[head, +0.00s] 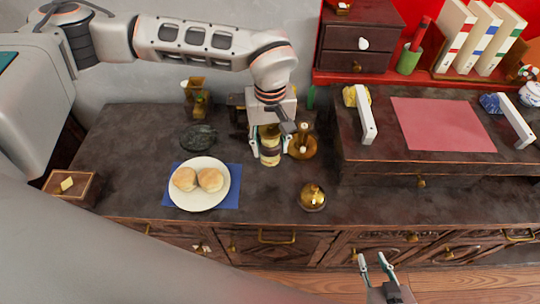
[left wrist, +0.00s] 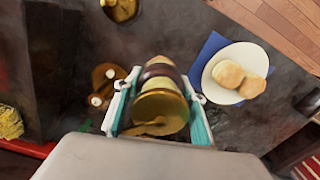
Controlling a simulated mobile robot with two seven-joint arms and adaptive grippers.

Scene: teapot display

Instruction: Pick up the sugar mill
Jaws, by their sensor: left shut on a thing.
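The sugar mill (head: 270,148) is an upright cream, dark-banded cylinder with a brass top. It is at the back middle of the dark counter. My left gripper (head: 269,155) reaches down over it and is shut on it, one finger on each side. In the left wrist view the mill's round brass top and crank (left wrist: 160,108) show between the fingers. I cannot tell whether its base touches the counter. My right gripper (head: 371,258) is open and empty, low in front of the counter.
A brass candle holder (head: 303,149) stands close right of the mill. A plate (head: 199,202) with two buns on a blue napkin (head: 232,199) is front left. A small brass pot (head: 312,197) is front right. A raised desk (head: 350,150) stands at right.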

